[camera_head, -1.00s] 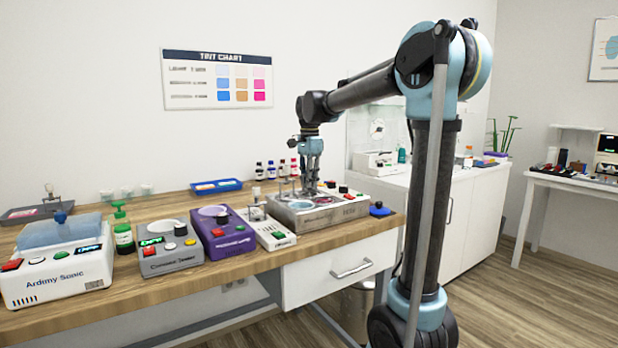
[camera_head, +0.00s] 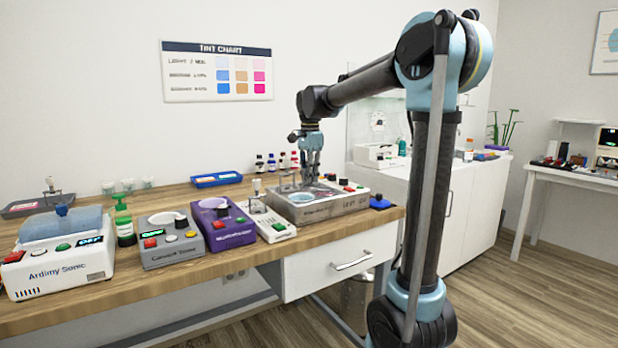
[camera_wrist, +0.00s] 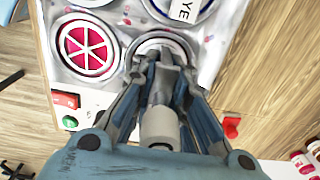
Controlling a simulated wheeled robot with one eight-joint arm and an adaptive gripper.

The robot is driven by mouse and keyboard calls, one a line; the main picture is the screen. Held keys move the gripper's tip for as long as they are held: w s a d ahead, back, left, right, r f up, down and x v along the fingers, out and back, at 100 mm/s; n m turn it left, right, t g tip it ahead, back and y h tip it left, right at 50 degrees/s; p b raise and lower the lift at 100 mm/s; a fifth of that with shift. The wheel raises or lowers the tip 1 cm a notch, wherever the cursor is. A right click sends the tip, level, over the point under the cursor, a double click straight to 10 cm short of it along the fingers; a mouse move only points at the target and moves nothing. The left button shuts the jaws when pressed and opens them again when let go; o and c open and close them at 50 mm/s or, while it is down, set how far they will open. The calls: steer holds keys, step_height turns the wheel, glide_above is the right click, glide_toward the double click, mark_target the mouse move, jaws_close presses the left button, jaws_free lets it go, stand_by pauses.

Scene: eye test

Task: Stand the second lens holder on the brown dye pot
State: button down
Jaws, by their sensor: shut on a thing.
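My gripper (camera_head: 311,182) points down over the grey dye unit (camera_head: 345,206) on the bench. In the wrist view its fingers (camera_wrist: 163,66) are closed around a pale grey cylindrical piece (camera_wrist: 160,127), which looks like the lens holder's stem. The holder's lower end is hidden by the fingers. The fingertips overlap a round pale-rimmed pot (camera_wrist: 178,43); its dye colour is hidden, so I cannot tell if it is the brown one or if the holder touches it. Left of it is a pot with red-pink filling and white spokes (camera_wrist: 85,47).
Another pot with a "YE" label (camera_wrist: 187,9) lies beyond the fingers. A white device (camera_head: 279,231) and a purple device (camera_head: 236,237) stand left of the dye unit. Small bottles (camera_head: 283,161) and a blue tray (camera_head: 216,180) are behind. A red knob (camera_wrist: 231,127) is right of the fingers.

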steer(key=shift+f, duration=0.2)
steer(key=c, duration=1.5)
jaws_free()
steer(key=shift+o, duration=0.3)
steer(key=shift+o, duration=1.3)
steer(key=shift+w+r, duration=0.1)
steer(key=shift+r, duration=2.9)
